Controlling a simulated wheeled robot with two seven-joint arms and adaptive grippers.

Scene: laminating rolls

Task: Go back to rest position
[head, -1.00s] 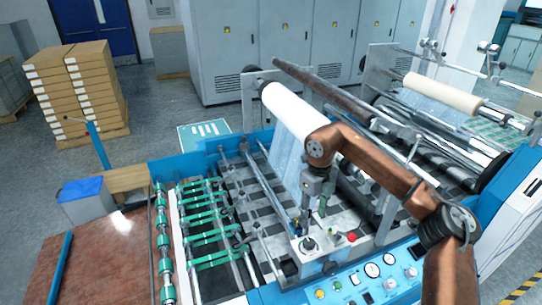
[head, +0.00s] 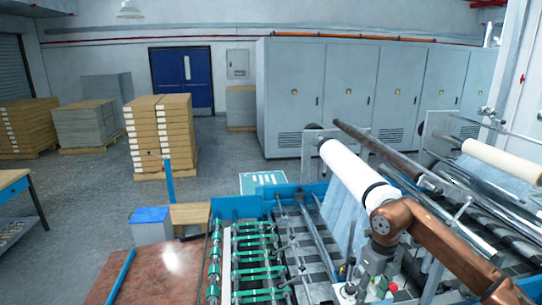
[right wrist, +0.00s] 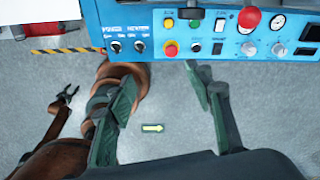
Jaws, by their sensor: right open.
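My right arm comes in from the lower right of the head view, its wrist just in front of the near end of the white roll (head: 350,168). The right gripper hangs below it over the machine (head: 228,208), and its fingertips are hard to make out there. In the right wrist view the right gripper (right wrist: 163,85) has its two dark green fingers wide apart with only floor between them. My left gripper (right wrist: 67,95) shows small at the left of that view, its fingers apart and empty. It is not in the head view.
The control panel (right wrist: 230,32), with knobs and a red button, crosses the top of the right wrist view. Boxes (head: 160,130) stand stacked on a pallet. Grey cabinets (head: 300,90) line the back. A cream roll (head: 500,160) lies at right. The floor at left centre is clear.

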